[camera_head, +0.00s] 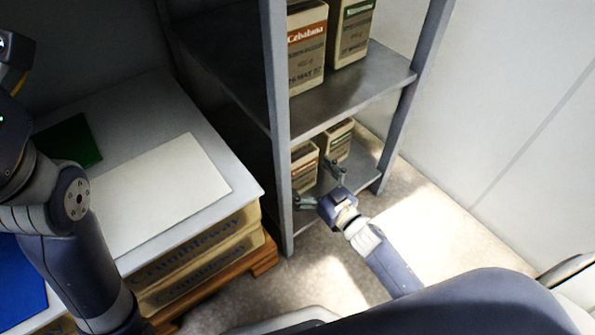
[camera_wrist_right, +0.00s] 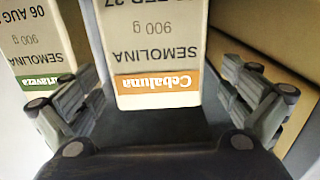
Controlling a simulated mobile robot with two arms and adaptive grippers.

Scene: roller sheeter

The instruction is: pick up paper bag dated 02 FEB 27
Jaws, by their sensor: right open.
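A cream paper bag with an orange Cebaluna band (camera_wrist_right: 155,50) is upside down in the right wrist view, centred between my fingers. It reads SEMOLINA, 900 g and a partly cut-off date ending FEB 27; the day is not clear. In the head view it matches the orange-banded bag (camera_head: 304,168) on the lower shelf. My right gripper (camera_head: 314,182) is open in front of it, with its fingers (camera_wrist_right: 163,98) spread wide and apart from the bag. My left arm shows at the left, but its gripper fingers are out of view.
A green-banded bag (camera_wrist_right: 35,40) dated 06 AUG stands beside it, close to one finger. The upper shelf (camera_head: 355,88) holds an orange-banded bag (camera_head: 307,50) and a green-banded bag (camera_head: 350,30). A shelf post (camera_head: 276,130) stands left of my right gripper. A pallet stack (camera_head: 205,255) is further left.

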